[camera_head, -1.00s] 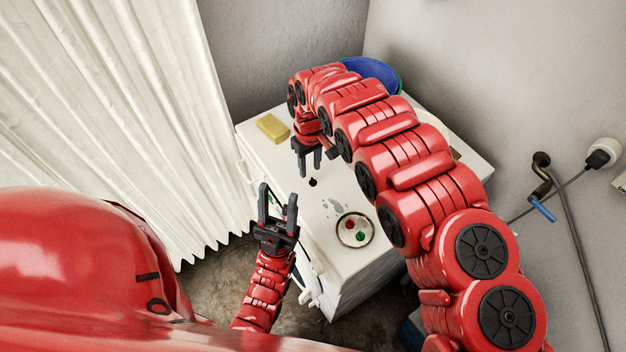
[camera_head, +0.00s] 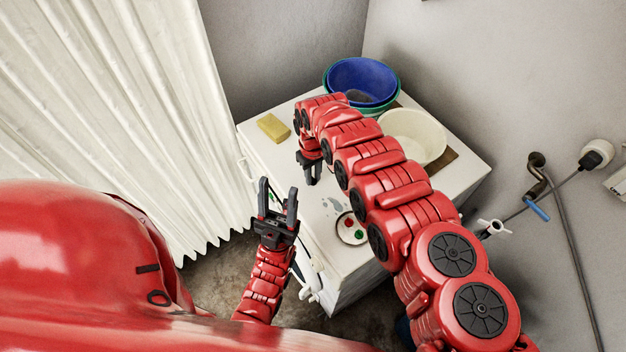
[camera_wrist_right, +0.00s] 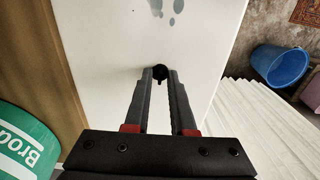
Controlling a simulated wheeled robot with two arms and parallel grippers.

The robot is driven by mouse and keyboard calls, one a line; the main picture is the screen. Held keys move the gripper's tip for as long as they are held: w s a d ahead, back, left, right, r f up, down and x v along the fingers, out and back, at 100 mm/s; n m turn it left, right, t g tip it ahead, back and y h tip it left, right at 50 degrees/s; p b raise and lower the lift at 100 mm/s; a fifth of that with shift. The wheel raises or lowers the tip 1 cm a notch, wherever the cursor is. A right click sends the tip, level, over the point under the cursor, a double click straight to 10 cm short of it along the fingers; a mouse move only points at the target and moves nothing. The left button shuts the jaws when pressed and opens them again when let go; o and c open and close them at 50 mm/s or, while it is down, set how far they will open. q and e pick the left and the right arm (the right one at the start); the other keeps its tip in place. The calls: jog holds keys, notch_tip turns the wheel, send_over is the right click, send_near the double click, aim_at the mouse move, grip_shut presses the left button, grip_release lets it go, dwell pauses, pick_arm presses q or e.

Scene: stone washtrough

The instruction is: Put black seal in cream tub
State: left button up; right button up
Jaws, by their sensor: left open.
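The black seal (camera_wrist_right: 160,73) is a small dark piece on the white top, seen in the right wrist view between the fingertips of my right gripper (camera_wrist_right: 160,80). The fingers stand close on both sides of it; whether they press on it I cannot tell. In the head view my right gripper (camera_head: 310,177) points down at the white top and the seal is hidden there. The cream tub (camera_head: 414,137) stands at the back right, partly behind my right arm. My left gripper (camera_head: 278,208) is open and empty, in front of the white top's front edge.
A blue basin (camera_head: 362,80) in a green one stands behind the cream tub. A yellow sponge (camera_head: 273,128) lies at the back left. A round dish (camera_head: 351,229) with red and green pieces is near the front. A pale curtain (camera_head: 120,110) hangs at left.

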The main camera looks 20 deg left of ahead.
grip_shut()
jog(key=shift+r, duration=0.15)
jog(key=shift+r+b, duration=0.35)
jog(key=shift+r, duration=0.05)
notch_tip(320, 180, up, 2)
jog(key=shift+w+r+b, duration=0.1)
jog(key=shift+w+b, duration=0.05)
jog(key=shift+b, duration=0.6)
jog(key=s, duration=0.1)
jog(key=s+a, duration=0.1)
jog(key=s, duration=0.1)
jog(key=s+b, duration=0.1)
jog(key=shift+s+a+r, duration=0.2)
jog(key=shift+s+a, duration=0.15)
jog(key=s+p, duration=0.1)
jog(key=s+a+r+p, duration=0.1)
jog(key=s+p, duration=0.1)
jog(key=s, duration=0.1)
jog(key=shift+a+r, duration=0.3)
jog(key=shift+a, duration=0.05)
jog(key=s+a+p, duration=0.2)
jog(key=s, duration=0.4)
jog(key=shift+s+a+f+p, duration=0.15)
jog(key=shift+s+a+p, duration=0.05)
jog(key=shift+a+p, duration=0.15)
